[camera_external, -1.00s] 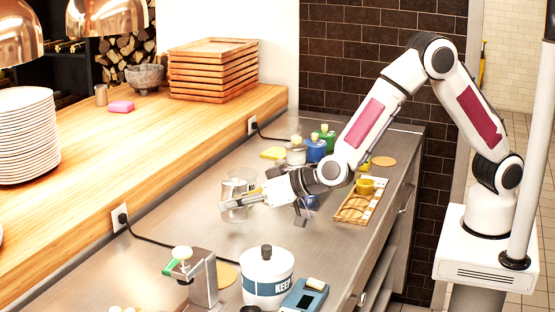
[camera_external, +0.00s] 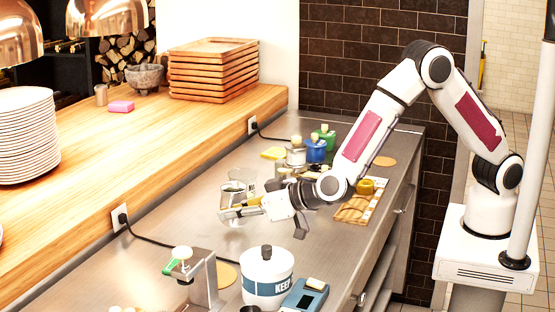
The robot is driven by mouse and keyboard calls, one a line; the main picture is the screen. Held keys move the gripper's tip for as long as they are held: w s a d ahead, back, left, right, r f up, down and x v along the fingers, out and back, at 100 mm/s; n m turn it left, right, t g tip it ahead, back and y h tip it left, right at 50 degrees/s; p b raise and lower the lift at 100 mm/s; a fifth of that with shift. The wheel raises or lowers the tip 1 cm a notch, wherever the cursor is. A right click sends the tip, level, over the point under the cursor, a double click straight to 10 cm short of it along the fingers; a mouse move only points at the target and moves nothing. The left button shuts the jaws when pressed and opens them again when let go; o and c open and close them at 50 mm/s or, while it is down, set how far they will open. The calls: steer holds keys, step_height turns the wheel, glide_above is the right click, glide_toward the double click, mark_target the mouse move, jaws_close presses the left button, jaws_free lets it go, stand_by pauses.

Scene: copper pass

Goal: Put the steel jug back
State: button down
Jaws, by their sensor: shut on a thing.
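My gripper (camera_external: 236,211) is in the external view, left of centre above the steel counter. It is shut on the steel jug (camera_external: 233,191), a shiny, pale vessel whose rim shows above the fingers. Its lower part is partly covered by the fingers, and I cannot tell how far it is off the counter. Another clear or shiny vessel (camera_external: 248,180) stands just behind it, partly hidden.
A white canister (camera_external: 267,275), a blue scale (camera_external: 305,297) and a metal stand (camera_external: 203,280) are in front. A black cord (camera_external: 160,243) crosses the counter.

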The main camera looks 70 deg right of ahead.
step_height(320, 180, up, 2)
steer(key=shift+w+d, duration=0.1)
step_height(320, 180, up, 6)
steer(key=s+n+y, duration=0.1)
steer(key=s, duration=0.1)
steer(key=s+a+n+g+y, duration=0.2)
steer(key=s+a+n+y, duration=0.1)
steer(key=s, duration=0.5)
steer(key=shift+s+n+y, duration=0.35)
steer(key=shift+n+y, duration=0.35)
steer(key=shift+y, duration=0.2)
steer(key=shift+f, duration=0.1)
step_height(320, 180, down, 6)
stand_by(0.4)
steer(key=shift+f, duration=0.2)
